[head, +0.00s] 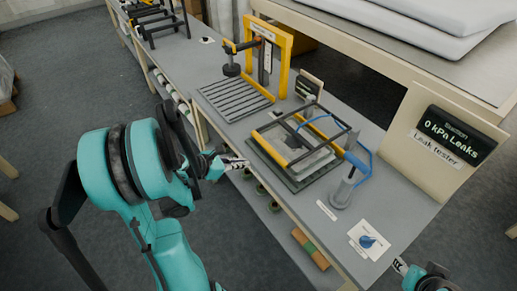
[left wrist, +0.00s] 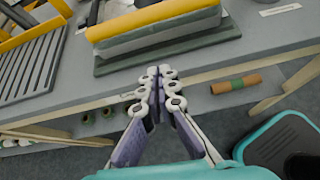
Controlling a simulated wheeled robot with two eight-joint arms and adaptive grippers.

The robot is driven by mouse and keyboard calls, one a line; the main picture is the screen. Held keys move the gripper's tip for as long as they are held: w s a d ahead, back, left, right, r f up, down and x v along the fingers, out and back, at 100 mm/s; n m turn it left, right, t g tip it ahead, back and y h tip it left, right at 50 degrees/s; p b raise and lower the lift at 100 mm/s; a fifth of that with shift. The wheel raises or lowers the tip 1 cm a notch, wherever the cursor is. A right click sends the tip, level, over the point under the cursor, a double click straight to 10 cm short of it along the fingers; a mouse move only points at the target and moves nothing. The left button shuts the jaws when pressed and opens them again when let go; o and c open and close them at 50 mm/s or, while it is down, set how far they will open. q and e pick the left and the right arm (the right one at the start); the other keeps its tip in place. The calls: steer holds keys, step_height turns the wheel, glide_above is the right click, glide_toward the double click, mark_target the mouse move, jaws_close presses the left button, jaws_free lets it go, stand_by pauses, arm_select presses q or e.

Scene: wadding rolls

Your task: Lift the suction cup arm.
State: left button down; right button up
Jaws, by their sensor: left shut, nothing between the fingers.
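A black frame with yellow bars (head: 301,130) stands over a clear box on a dark base plate, joined by a blue hose to a grey cylinder (head: 342,193). Further back left, a yellow gantry (head: 284,62) carries a black arm with a round black end (head: 231,69) above a slatted plate. I cannot tell which one is the suction cup arm. My left gripper (head: 245,163) is shut and empty at the table's front edge, apart from the frame. In the left wrist view its closed tips (left wrist: 160,72) are in front of the yellow bar (left wrist: 150,20). My right gripper (head: 400,266) barely shows at the lower right.
A leak tester panel (head: 452,137) reads 0 kPa at the right. A blue knob (head: 367,241) sits on a white card at the table's near right. A low shelf below holds rolls (head: 310,249). Another table with white wadding (head: 425,20) stands behind.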

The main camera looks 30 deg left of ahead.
arm_select(q)
steer(key=shift+a+n+t, duration=0.3)
steer(key=shift+a+n, duration=0.1)
steer(key=shift+a, duration=0.05)
steer(key=shift+f, duration=0.1)
steer(key=b+x, duration=0.3)
steer(key=x, duration=0.7)
steer(key=shift+d+f, duration=0.15)
steer(key=shift+f, duration=0.1)
step_height(320, 180, up, 4)
steer(key=shift+w+f, duration=0.1)
steer(key=shift+w+r, duration=0.15)
steer(key=shift+r, duration=0.15)
